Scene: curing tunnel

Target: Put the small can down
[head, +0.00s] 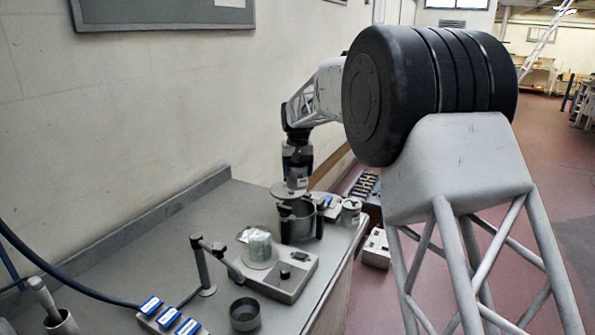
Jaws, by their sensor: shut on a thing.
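My gripper (301,224) reaches down over the back part of the grey counter, its two dark fingers on either side of a grey metal can. It is shut on this can, which I take to be the small can (298,230). The can looks upright and open at the top, with its sides partly hidden by the fingers. I cannot tell whether its base touches the counter (150,245) or hangs just above it.
A hotplate-like device (285,284) carrying a pale greenish cylinder (258,246) stands in front of the can. A lidded pot (351,211) is close on the right, near the counter edge. A dark empty cup (245,314) and blue-topped blocks (170,317) are nearer. Bare counter lies left.

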